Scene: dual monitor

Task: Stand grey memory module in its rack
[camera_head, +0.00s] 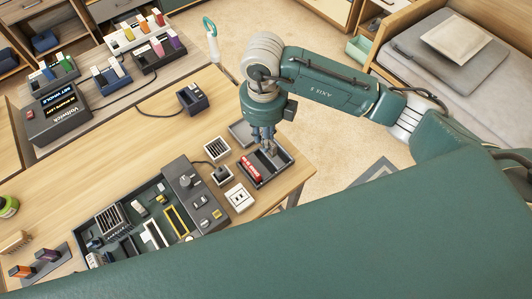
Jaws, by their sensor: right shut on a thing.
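My right gripper (266,146) points down at the dark tray (289,164) near the table's right edge. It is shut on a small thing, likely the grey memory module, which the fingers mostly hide. A red module (250,168) lies in the same tray, left of the fingers. Several racks with coloured modules stand on the back bench: one at the left (55,74), one beside it with blue and pale modules (110,77), and one farther right (158,52). I cannot tell which rack belongs to the grey module. My left gripper is out of view.
A dark box with a lit display (56,113) stands at the back left. A small dark dock (192,98) sits mid-table. A cluttered parts tray (140,222), a white socket plate (239,197) and a grey panel (199,205) fill the front.

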